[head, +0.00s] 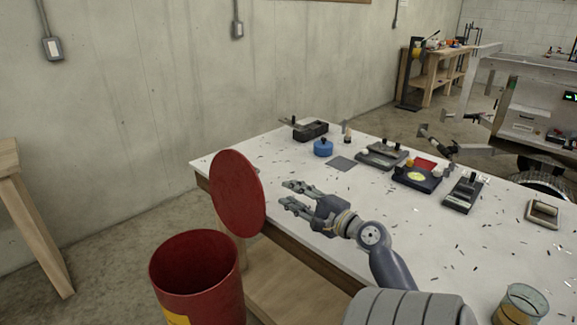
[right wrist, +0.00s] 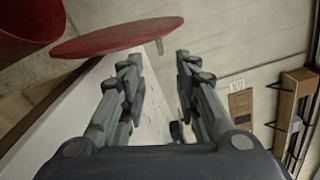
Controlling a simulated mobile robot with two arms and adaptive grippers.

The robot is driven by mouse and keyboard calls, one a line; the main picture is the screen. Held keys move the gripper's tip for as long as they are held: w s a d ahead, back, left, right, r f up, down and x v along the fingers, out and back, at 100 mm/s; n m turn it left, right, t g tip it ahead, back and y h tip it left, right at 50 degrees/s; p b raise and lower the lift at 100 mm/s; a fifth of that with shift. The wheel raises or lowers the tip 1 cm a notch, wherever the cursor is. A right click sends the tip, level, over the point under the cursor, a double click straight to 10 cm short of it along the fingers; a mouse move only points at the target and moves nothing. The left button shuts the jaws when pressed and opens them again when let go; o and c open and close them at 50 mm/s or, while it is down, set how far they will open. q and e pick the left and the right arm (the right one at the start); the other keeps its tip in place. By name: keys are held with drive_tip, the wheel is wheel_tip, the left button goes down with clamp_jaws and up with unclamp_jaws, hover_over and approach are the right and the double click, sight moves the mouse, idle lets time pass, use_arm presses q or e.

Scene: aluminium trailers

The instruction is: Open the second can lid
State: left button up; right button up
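A red can (head: 198,278) with a yellow label stands on the floor at the lower left of the head view. Its mouth is uncovered. Its round red lid (head: 237,194) stands nearly upright at the can's right rim, beside the table's left end. My right gripper (head: 288,194) is open and empty, just right of the lid, above the table. In the right wrist view the lid (right wrist: 115,38) lies beyond the spread fingers (right wrist: 157,58), and part of the can (right wrist: 35,18) shows at the upper left. My left gripper is out of view. Another lidded can cannot be seen.
A white table (head: 400,215) strewn with dark scraps fills the right. A blue round container (head: 323,148), several tools and a glass jar (head: 521,303) stand on it. A wooden bench (head: 30,215) is at the left edge. Floor left of the can is clear.

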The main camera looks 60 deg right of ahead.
drive_tip(key=v, duration=0.3)
drive_tip(key=shift+s+b, duration=0.3)
drive_tip(key=shift+s, duration=0.1)
idle(0.6)
drive_tip(key=shift+a, duration=0.1)
